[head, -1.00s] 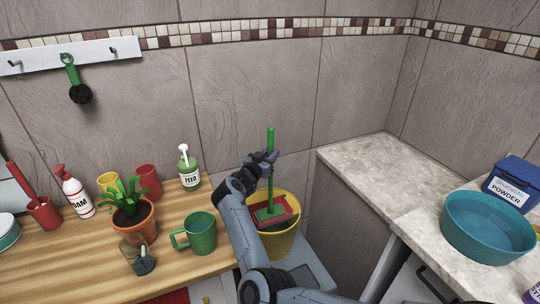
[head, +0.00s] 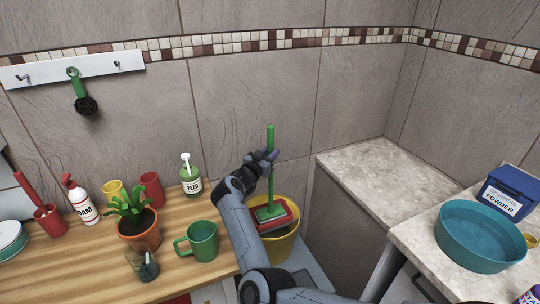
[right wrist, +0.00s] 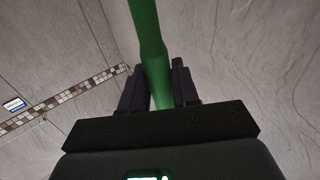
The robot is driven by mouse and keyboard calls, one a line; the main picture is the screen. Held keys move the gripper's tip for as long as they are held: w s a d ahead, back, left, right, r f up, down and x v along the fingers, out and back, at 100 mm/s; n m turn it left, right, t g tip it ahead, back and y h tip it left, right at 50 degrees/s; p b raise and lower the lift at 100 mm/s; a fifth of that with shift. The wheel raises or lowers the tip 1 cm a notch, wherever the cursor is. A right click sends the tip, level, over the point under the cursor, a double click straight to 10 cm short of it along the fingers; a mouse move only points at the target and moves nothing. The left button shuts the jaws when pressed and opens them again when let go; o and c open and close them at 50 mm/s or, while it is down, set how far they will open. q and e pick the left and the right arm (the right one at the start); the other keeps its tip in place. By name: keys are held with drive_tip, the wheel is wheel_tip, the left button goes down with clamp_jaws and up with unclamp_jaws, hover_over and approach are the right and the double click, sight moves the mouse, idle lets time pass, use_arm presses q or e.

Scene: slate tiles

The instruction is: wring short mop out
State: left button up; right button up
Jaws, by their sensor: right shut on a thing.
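The short mop (head: 270,190) has a green handle and stands nearly upright. Its green head rests at the red wringer (head: 289,214) on top of the yellow bucket (head: 281,245). Whether the head is pressed inside the wringer cannot be told. My right gripper (head: 268,157) is shut around the upper part of the handle. In the right wrist view the green handle (right wrist: 147,40) runs between the two dark fingers of my right gripper (right wrist: 160,85). My forearm hides the bucket's left side. My left gripper is not in view.
On the wooden counter (head: 75,258) left of the bucket stand a green mug (head: 204,241), a potted plant (head: 139,233), a glass jar (head: 143,264) and a FEED bottle (head: 190,178). A stone counter (head: 375,170) and a teal basin (head: 478,238) are on the right.

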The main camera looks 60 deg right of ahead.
sight(269, 133)
drive_tip(key=shift+r+p, duration=2.7)
drive_tip(key=shift+r, duration=0.95)
drive_tip(key=shift+r+p, duration=0.6)
drive_tip(key=shift+r, duration=0.15)
